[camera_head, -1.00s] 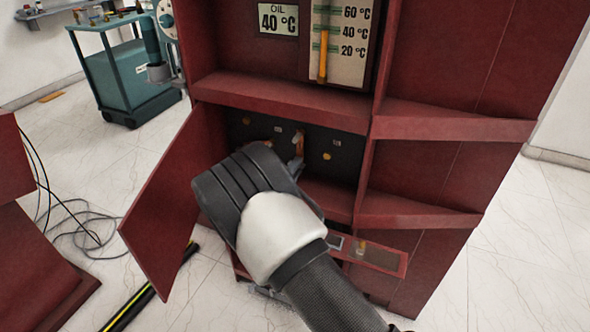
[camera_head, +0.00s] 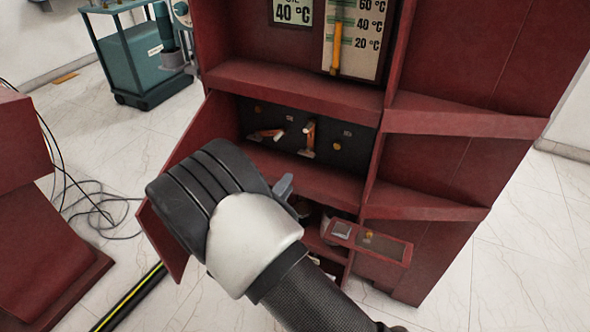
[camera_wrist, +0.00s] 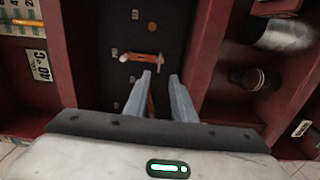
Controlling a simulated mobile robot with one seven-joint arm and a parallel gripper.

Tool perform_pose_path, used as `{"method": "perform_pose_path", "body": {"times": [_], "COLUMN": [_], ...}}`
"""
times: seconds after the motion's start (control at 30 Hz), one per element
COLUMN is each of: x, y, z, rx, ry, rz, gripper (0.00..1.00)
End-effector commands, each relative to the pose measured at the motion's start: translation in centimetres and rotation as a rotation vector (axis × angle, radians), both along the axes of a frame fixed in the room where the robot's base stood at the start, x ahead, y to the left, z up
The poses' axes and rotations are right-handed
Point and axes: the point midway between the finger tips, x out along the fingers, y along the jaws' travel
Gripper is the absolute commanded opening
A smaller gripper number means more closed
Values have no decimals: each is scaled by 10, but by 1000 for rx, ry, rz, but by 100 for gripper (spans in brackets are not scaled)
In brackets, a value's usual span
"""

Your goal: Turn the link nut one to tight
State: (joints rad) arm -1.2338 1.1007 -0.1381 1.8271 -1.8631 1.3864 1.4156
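A dark panel (camera_head: 285,122) in the red cabinet carries two copper-coloured links with pale ends. The left link (camera_head: 266,134) lies nearly level, and the right link (camera_head: 310,134) stands nearly upright. Round brass-coloured pieces sit at the left (camera_head: 258,109) and right (camera_head: 337,146); I cannot tell which part is link nut one. In the wrist view one link (camera_wrist: 140,57) lies across the panel, ahead of the fingertips. The other is partly hidden by the fingers. My gripper (camera_wrist: 163,78) is open, with nothing seen held. In the head view its fingertips (camera_head: 285,184) are below and in front of the panel.
An open red door (camera_head: 180,155) stands left of the compartment. Red shelves frame the panel above and below. A small red drawer or tray (camera_head: 372,242) juts out at lower right. A striped pole (camera_head: 130,297) lies on the floor at left. Dark rounded parts (camera_wrist: 250,78) show in the neighbouring compartment.

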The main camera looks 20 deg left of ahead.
Motion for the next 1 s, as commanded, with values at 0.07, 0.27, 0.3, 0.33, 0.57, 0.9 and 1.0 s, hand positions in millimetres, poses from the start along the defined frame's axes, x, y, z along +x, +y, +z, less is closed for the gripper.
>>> {"method": "perform_pose_path", "body": {"times": [0.07,0.27,0.3,0.33,0.57,0.9,1.0], "x": [-16,-38,-40,-41,-42,-39,-27], "y": [2,3,3,3,3,0,-20], "z": [1,0,0,0,0,3,19], "rx": [-1,-1,-1,-1,-1,1,8], "ry": [1,1,1,1,0,2,18], "rz": [3,1,1,0,0,-13,-88], "gripper": [23,23,23,23,23,23,23]}}
